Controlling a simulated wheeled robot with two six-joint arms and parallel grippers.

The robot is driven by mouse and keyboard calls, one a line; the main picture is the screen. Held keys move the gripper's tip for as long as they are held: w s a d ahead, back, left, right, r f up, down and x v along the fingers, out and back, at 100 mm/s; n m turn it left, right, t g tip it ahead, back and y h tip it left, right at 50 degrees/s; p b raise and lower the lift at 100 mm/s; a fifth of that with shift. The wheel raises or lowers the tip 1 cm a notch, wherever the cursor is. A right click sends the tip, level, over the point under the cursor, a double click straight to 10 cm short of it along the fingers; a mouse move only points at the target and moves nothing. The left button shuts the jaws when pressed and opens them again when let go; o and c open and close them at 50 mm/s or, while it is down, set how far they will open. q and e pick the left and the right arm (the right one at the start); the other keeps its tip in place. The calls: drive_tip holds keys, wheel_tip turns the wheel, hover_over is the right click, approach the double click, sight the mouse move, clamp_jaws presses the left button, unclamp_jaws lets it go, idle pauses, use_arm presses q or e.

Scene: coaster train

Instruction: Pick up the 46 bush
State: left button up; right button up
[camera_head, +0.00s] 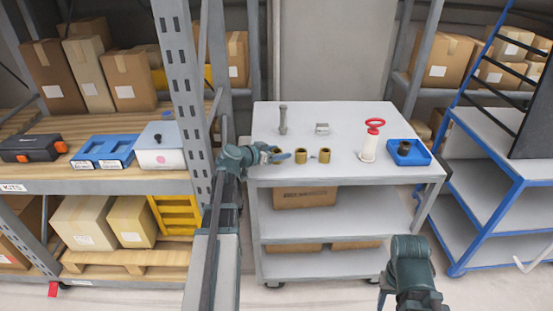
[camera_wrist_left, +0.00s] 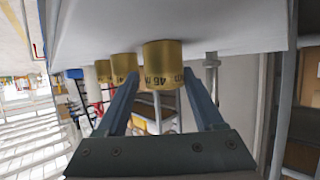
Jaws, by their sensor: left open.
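Three brass bushes stand in a row on the grey cart's top (camera_head: 345,165). In the left wrist view the nearest bush, marked 46 (camera_wrist_left: 163,62), lies between the fingertips of my left gripper (camera_wrist_left: 161,76). The gripper is open, a finger on each side of the bush; I cannot tell whether either touches it. In the head view my left gripper (camera_head: 281,156) is at the leftmost bush and partly hides it. The other two bushes, the middle (camera_head: 301,156) and the right (camera_head: 324,155), stand apart to its right. My right arm shows at the bottom right, its gripper out of view.
A shelf with kits stands left, a blue rack (camera_head: 487,180) right.

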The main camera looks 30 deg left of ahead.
use_arm(q)
clamp_jaws()
drive_tip(key=shift+r, duration=0.15)
use_arm(e)
drive_tip(key=shift+r, duration=0.1)
